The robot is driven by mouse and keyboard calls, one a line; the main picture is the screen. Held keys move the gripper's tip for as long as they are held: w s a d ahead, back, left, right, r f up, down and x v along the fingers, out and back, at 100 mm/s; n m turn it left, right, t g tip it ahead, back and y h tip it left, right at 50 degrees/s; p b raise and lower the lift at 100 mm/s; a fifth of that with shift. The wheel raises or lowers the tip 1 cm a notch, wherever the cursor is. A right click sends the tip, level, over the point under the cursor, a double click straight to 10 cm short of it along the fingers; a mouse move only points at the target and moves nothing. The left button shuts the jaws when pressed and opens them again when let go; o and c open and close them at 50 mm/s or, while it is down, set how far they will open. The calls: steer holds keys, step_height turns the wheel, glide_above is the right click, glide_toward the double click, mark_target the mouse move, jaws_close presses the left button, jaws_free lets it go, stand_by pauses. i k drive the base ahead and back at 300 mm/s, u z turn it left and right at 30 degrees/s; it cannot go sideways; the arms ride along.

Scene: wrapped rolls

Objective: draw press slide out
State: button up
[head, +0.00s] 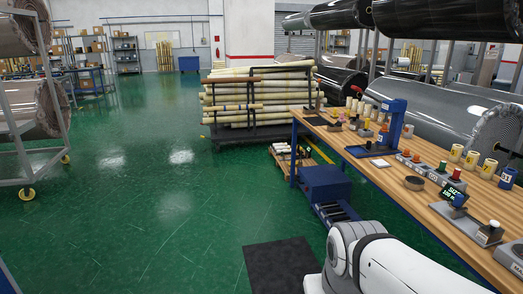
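A blue press (393,120) stands upright on the wooden workbench at the right. A flat dark blue plate (368,151) lies at its foot, toward the bench's left edge. I cannot tell whether this plate is the slide or how far out it is. My white arm (385,265) shows at the bottom, in front of the bench's near end. My gripper is out of the picture, so its opening and anything in it are hidden.
The green floor (150,220) at left is open.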

mark_target(369, 147)
steer(key=z, duration=0.15)
steer(key=i, duration=1.6)
steer(key=z, duration=0.5)
steer(key=i, duration=2)
steer(key=z, duration=0.35)
